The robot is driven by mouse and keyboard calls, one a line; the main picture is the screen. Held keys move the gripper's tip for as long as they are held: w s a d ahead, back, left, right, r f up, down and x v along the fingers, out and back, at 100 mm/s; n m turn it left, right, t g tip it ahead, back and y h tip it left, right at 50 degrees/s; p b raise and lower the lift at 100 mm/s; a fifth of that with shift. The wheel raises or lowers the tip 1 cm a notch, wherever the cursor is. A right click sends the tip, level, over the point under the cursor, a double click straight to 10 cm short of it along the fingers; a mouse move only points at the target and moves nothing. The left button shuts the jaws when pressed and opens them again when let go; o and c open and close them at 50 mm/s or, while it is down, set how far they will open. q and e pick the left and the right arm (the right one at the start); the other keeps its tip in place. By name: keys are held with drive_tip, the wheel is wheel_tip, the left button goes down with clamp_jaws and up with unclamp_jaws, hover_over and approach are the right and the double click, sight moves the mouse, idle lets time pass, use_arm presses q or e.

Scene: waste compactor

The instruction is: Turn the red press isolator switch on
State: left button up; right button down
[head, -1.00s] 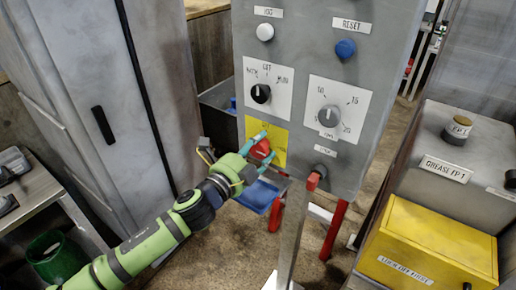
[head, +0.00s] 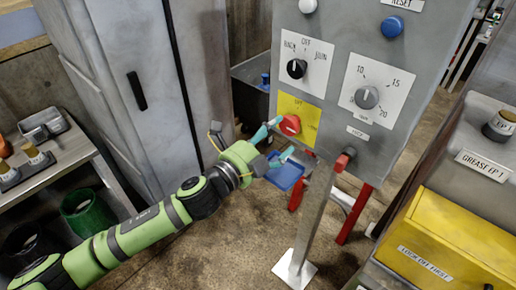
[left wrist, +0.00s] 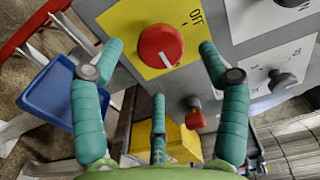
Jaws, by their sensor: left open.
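The red isolator switch (head: 290,125) is a round red knob on a yellow plate (head: 312,112), low on the left side of the grey control panel. In the left wrist view the red knob (left wrist: 160,46) shows a short white mark near its lower edge, and "OFF" is printed to its upper right. My left gripper (head: 279,140) is open and empty in front of the plate. In the wrist view its teal fingers (left wrist: 161,60) stand left and right of the knob, with a gap on both sides; a third finger stands below. My right gripper is not seen.
A black selector (head: 296,69) and a grey dial (head: 367,97) sit above on the panel. A red-tipped post (head: 318,215) stands just right of the gripper. A blue tray (head: 287,174) lies below it. A yellow box (head: 448,235) is at the right.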

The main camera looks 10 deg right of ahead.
use_arm(q)
drive_tip(key=v, duration=0.6)
drive_tip(key=shift+s, duration=0.15)
drive_tip(key=shift+a, duration=0.15)
drive_tip(key=w+a+f+n+t+y, duration=0.1)
drive_tip(key=w+a+f+n+y, duration=0.25)
drive_tip(key=f, duration=0.45)
drive_tip(key=w+a+f+n+t+y, duration=0.1)
drive_tip(key=w+a+f+n+y, duration=0.1)
drive_tip(key=w+a+f+n, duration=0.45)
drive_tip(key=s+a+f+n+g+y, duration=0.25)
drive_tip(key=s+a+f, duration=0.2)
drive_tip(key=f, duration=0.75)
drive_tip(key=s+a+f+n+g+y, duration=0.1)
drive_tip(key=s+a+f+n+y, duration=0.3)
drive_tip(key=f, duration=0.7)
drive_tip(key=s+a+f+n+g+y, duration=0.1)
drive_tip(key=s+a+f+n+g, duration=0.2)
drive_tip(key=s+f, duration=0.55)
drive_tip(key=s+a+f+n+g, duration=0.1)
drive_tip(key=s+a+f+n, duration=0.1)
drive_tip(key=s+a+f, duration=0.5)
drive_tip(key=s+f+n+g, duration=0.2)
drive_tip(key=s+f, duration=0.2)
drive_tip(key=s, duration=0.9)
drive_tip(key=s+a+f+n+g+y, duration=0.1)
drive_tip(key=s+f, duration=0.3)
drive_tip(key=s, duration=1)
drive_tip(key=shift+n+g, duration=0.75)
drive_tip(key=shift+n, duration=0.1)
